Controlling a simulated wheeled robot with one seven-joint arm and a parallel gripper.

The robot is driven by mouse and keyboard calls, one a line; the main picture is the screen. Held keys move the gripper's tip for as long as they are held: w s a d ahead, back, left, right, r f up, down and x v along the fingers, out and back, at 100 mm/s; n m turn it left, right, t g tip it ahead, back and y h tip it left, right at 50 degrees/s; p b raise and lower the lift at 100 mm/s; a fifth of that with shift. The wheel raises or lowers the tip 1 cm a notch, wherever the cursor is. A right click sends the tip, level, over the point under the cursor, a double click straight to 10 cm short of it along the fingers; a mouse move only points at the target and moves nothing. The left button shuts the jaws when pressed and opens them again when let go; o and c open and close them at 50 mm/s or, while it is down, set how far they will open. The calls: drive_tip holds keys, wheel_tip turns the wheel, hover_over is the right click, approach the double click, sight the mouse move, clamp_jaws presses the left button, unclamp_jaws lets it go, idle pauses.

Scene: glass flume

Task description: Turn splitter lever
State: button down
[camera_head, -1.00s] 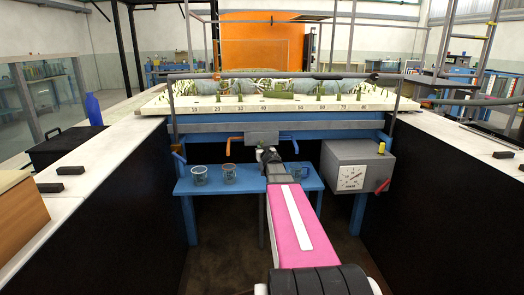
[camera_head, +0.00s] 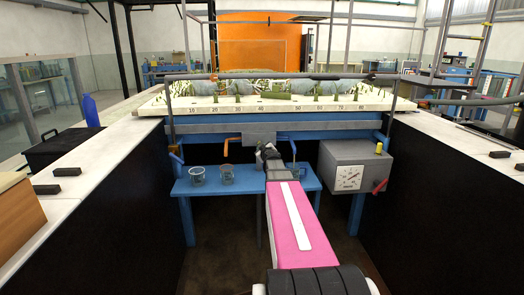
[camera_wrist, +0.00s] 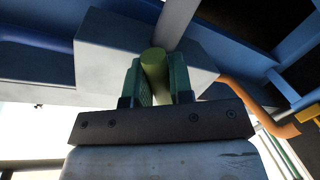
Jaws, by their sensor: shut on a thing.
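The splitter lever shows in the wrist view as an olive-green round handle (camera_wrist: 153,62) below a pale grey box (camera_wrist: 105,60). My gripper (camera_wrist: 154,84) has its two green fingers on either side of the handle, shut on it. The far end of the handle meets the box area; its joint is hard to make out. In the head view my gripper (camera_head: 267,152) is at the front of the grey splitter box (camera_head: 259,133), under the flume bed. There the handle is hidden by my gripper and arm.
An orange pipe (camera_head: 229,145) and a blue one hang beside the splitter box. Glass beakers (camera_head: 198,176) stand on a blue bench (camera_head: 215,189) below. A grey gauge box (camera_head: 341,157) with a red lever (camera_head: 379,186) is at right. Dark side walls flank the bay.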

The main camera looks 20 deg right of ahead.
idle(0.5)
drive_tip(key=c, duration=1)
unclamp_jaws()
drive_tip(key=shift+c, duration=0.2)
drive_tip(key=s+a+r, duration=0.1)
drive_tip(key=s, duration=0.9)
drive_tip(key=shift+s+a+r, duration=0.15)
drive_tip(key=shift+s, duration=0.2)
